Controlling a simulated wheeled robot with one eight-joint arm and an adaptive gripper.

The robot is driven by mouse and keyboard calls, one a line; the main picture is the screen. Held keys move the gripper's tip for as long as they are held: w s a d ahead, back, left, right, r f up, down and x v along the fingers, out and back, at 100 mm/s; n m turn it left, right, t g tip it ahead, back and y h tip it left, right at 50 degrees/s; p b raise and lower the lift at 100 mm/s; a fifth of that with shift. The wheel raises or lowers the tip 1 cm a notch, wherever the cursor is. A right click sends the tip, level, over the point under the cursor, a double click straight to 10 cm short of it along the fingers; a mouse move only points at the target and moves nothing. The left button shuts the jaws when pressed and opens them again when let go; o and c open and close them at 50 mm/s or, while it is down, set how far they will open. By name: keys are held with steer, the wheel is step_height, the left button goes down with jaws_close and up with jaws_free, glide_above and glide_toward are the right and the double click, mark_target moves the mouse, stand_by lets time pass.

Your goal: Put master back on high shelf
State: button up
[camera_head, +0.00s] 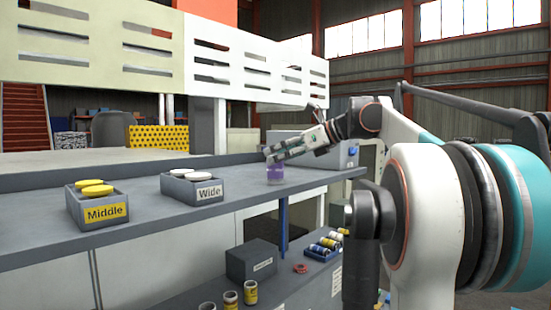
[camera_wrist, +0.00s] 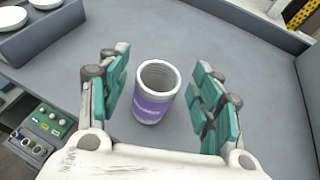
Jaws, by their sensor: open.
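A purple-and-white hollow cylinder (camera_head: 275,176), likely the master, stands upright on the grey upper shelf (camera_head: 142,180) near its right end. In the wrist view the cylinder (camera_wrist: 152,106) shows its open grey top and purple band. My gripper (camera_head: 271,157) is at the cylinder's top. In the wrist view its green-padded fingers are spread on the left and right of the cylinder, with a visible gap on each side. Nothing is held. The lettering on the cylinder is too small to read.
A "Wide" tray (camera_head: 178,188) with white discs and a "Middle" tray (camera_head: 88,212) with yellow discs stand left on the shelf. A grey box (camera_head: 330,151) stands behind my gripper. Below are a dark box (camera_head: 251,261), a blue rack (camera_head: 322,252) and several yellow-labelled cylinders (camera_head: 230,299).

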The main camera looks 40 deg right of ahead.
steer(key=b+v, duration=0.1)
steer(key=v, duration=0.9)
steer(key=shift+s, duration=0.2)
steer(key=shift+d, duration=0.15)
